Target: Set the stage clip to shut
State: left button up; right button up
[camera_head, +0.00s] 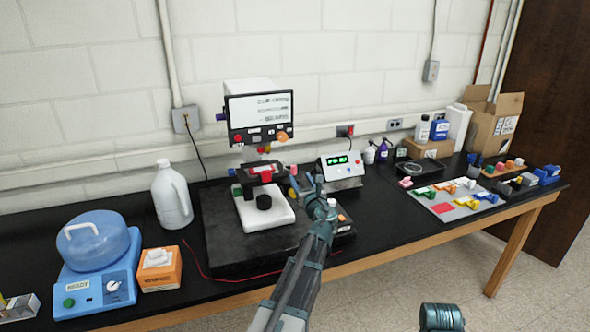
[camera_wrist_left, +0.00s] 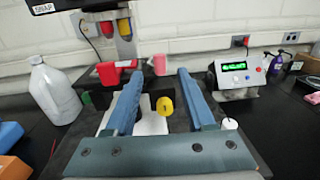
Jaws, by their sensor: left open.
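A microscope-like instrument (camera_head: 260,110) with a screen stands on the bench, with a black stage (camera_head: 256,176) over a white base (camera_head: 251,212). A red piece (camera_head: 265,171) sits on the stage; I cannot tell for sure whether it is the stage clip or how it is set. In the left wrist view a red block (camera_wrist_left: 108,74) and a pink block (camera_wrist_left: 160,64) show beyond the fingertips. My left gripper (camera_head: 314,183) is just right of the stage, open and empty. Its two blue fingers (camera_wrist_left: 160,75) are apart, with a yellow knob (camera_wrist_left: 165,106) visible between them. My right gripper is out of view.
A box with a green display (camera_head: 341,165) stands right of the instrument. A white jug (camera_head: 171,196), a blue device (camera_head: 95,260) and an orange box (camera_head: 159,270) are at the left. Coloured clips lie on a mat (camera_head: 441,208) at the right.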

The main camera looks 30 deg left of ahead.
aim_at(294, 169)
pick_arm(q)
jog(key=x, duration=0.8)
jog(key=shift+a, duration=0.15)
jog(key=shift+c, duration=0.2)
grip_shut()
